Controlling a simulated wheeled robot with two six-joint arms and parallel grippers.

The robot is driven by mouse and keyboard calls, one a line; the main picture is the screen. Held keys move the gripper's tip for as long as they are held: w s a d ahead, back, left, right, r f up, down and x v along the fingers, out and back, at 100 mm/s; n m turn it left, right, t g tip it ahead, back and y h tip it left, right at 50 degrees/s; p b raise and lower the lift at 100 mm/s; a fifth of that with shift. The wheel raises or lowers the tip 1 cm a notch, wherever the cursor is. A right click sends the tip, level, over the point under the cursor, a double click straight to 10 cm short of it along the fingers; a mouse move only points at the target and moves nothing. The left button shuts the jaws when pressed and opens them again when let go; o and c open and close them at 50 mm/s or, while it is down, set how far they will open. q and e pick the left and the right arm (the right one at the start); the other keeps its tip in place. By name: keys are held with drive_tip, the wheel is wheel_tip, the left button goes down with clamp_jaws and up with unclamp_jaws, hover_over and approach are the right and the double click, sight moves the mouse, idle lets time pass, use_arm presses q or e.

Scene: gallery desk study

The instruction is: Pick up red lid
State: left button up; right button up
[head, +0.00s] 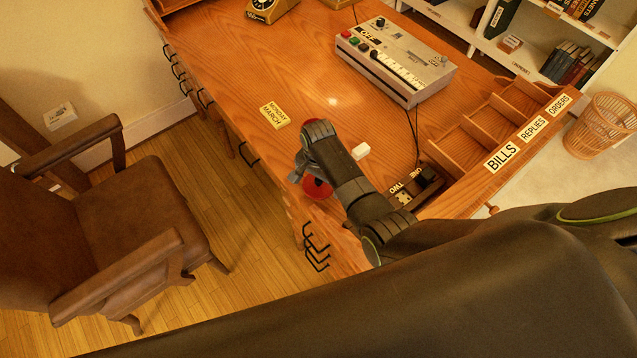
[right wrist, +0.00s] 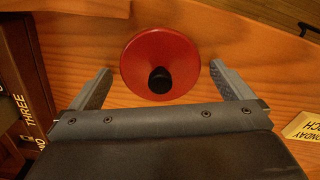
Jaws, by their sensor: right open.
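The red lid (head: 317,189) lies on the wooden desk near its front edge, partly hidden by my right arm in the head view. In the right wrist view the lid (right wrist: 150,52) is a round red disc with a black knob. My right gripper (head: 296,176) is over the desk beside the lid. In the right wrist view its two fingers (right wrist: 163,82) are spread wide, one on each side of the lid, with nothing between them held. I cannot tell the height gap. My left gripper does not show.
Another red edge (head: 304,124) shows behind my right wrist. A yellow date block (head: 275,115), a small white block (head: 361,151), a dark ONE/TWO holder (head: 418,188) and a grey machine (head: 397,62) are on the desk (head: 235,65). A brown chair (head: 140,215) stands left.

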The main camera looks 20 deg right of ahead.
drive_tip(key=c, duration=0.9)
